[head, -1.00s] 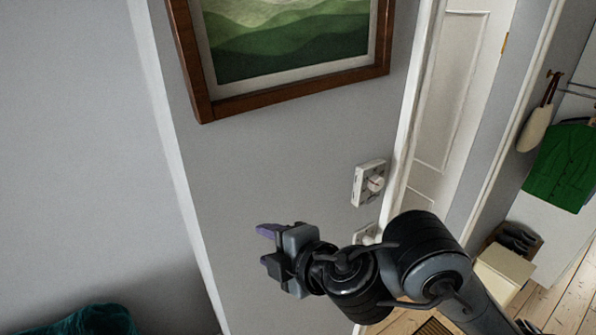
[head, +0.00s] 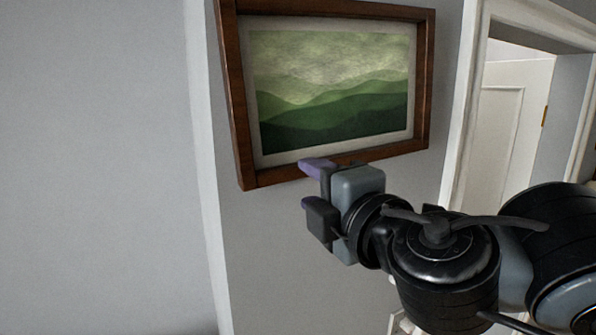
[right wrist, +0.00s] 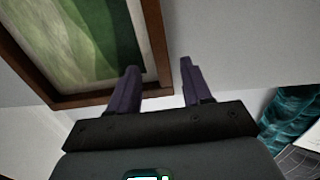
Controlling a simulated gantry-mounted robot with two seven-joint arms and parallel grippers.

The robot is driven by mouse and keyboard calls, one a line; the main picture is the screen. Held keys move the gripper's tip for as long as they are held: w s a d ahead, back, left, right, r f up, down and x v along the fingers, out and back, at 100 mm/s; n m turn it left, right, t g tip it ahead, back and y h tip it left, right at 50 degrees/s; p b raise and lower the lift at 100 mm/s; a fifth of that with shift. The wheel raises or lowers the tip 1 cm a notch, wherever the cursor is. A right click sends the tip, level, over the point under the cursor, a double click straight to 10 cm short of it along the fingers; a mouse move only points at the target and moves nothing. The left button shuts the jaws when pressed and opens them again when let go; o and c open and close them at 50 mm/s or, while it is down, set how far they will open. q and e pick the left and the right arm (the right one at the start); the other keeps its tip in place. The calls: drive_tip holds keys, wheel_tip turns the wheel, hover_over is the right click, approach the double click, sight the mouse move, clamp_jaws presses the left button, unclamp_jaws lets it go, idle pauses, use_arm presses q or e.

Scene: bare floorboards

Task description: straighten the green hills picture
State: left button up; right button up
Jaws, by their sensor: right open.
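The green hills picture (head: 335,95) hangs on the grey wall in a brown wooden frame. Its bottom edge slopes up to the right in the head view; how much is tilt and how much is viewing angle I cannot tell. My right gripper (head: 309,183) is open and empty, its fingers pointing left, near the frame's bottom edge. The upper finger overlaps that edge in the head view; contact is unclear. In the right wrist view the fingers (right wrist: 159,68) show with the picture (right wrist: 85,40) at upper left, one finger overlapping the frame and the other over bare wall. My left gripper is out of view.
A white door (head: 505,125) and its white trim stand right of the picture. A wall corner with a pale edge (head: 203,150) runs down its left side. The wall below the picture is clear at left. Teal cloth (right wrist: 292,115) shows in the right wrist view.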

sight(295, 174)
drive_tip(key=p+x, duration=0.1)
drive_tip(key=x, duration=0.3)
drive_tip(key=shift+w+a, duration=0.15)
drive_tip(key=shift+w, duration=0.15)
drive_tip(key=shift+w+a, duration=0.2)
drive_tip(key=shift+w, duration=0.25)
drive_tip(key=shift+c, duration=0.5)
